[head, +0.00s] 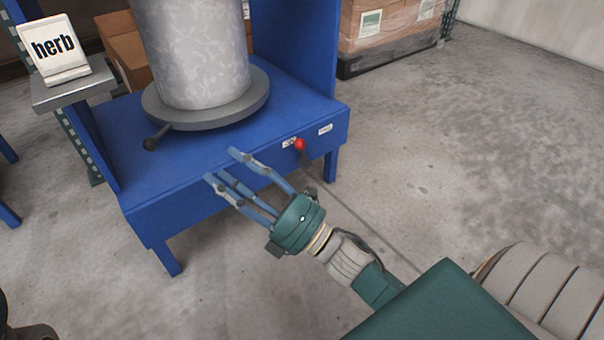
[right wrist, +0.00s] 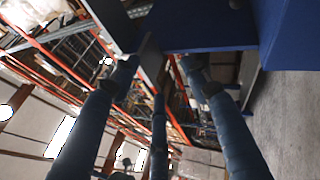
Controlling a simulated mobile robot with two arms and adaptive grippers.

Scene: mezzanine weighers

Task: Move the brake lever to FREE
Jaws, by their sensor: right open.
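The brake lever (head: 300,144) has a red knob and sits at the front edge of a blue stand (head: 185,190). Its knob is right beside the left of two small white labels, and the other label (head: 325,129) is farther right. The label text is too small to read. My right gripper (head: 221,165) is open and empty, its fingers in front of the stand's front face, left of the red knob and apart from it. In the right wrist view its spread fingers (right wrist: 160,78) hold nothing, with blue stand surfaces beyond. My left gripper is not in view.
A grey drum (head: 195,50) stands on a round grey disc (head: 215,112) with a black-knobbed handle (head: 152,143). Boxes (head: 390,28) on a pallet are behind. Floor at right is clear.

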